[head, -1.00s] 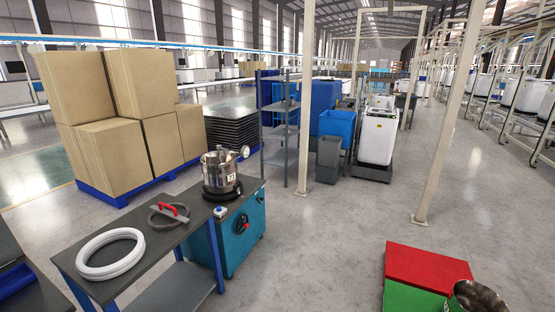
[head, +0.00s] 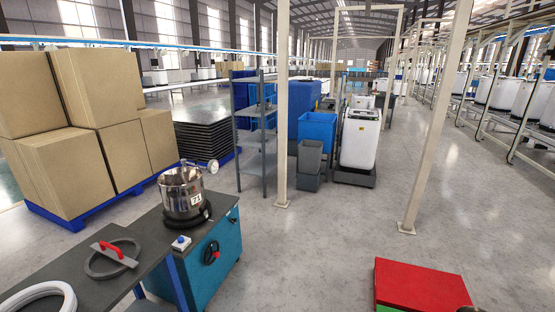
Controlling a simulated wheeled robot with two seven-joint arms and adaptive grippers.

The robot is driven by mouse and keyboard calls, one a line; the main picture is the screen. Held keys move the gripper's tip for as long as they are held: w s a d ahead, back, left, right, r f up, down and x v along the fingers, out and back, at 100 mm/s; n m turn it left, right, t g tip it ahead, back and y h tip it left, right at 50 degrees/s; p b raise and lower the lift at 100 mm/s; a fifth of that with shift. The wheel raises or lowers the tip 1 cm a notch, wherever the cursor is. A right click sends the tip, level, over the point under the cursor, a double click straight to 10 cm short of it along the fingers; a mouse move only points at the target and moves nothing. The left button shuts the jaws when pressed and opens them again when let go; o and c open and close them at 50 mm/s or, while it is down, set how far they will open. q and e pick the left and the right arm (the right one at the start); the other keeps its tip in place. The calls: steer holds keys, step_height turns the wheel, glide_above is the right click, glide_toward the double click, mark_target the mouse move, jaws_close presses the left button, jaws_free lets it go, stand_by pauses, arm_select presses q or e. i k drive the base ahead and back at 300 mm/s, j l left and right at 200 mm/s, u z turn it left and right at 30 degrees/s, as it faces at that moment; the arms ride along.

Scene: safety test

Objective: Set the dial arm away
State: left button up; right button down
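A steel pot (head: 183,195) with a dark label stands on a black round base (head: 190,219) on a dark-topped teal cabinet (head: 218,253). A small round dial on a thin arm (head: 214,169) sticks out to the right at the pot's rim. The dial's face is too small to read. Whether the arm is fixed to the pot or stands behind it, I cannot tell. Neither of my grippers is in view.
A grey ring with a red handle (head: 112,251) and a white ring (head: 42,298) lie on the dark table at left. A blue-buttoned box (head: 181,243) sits beside the pot. A red block (head: 420,286) stands at lower right. Grey floor between is clear.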

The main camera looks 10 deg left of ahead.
mark_target(213, 165)
steer(key=i, duration=0.8)
steer(key=i+u, duration=0.35)
steer(key=i+l+u, duration=0.55)
steer(key=u, duration=0.25)
steer(key=i+l+u, duration=0.3)
steer(key=u, duration=0.15)
steer(key=i+l+u, duration=0.25)
steer(key=u, duration=0.2)
steer(key=i+l+u, duration=0.15)
steer(key=l+u, duration=0.25)
steer(key=l, duration=0.15)
steer(key=l+u, duration=0.25)
steer(key=l, duration=0.2)
steer(key=l+u, duration=0.3)
steer(key=i+l, duration=0.05)
steer(key=l, duration=0.1)
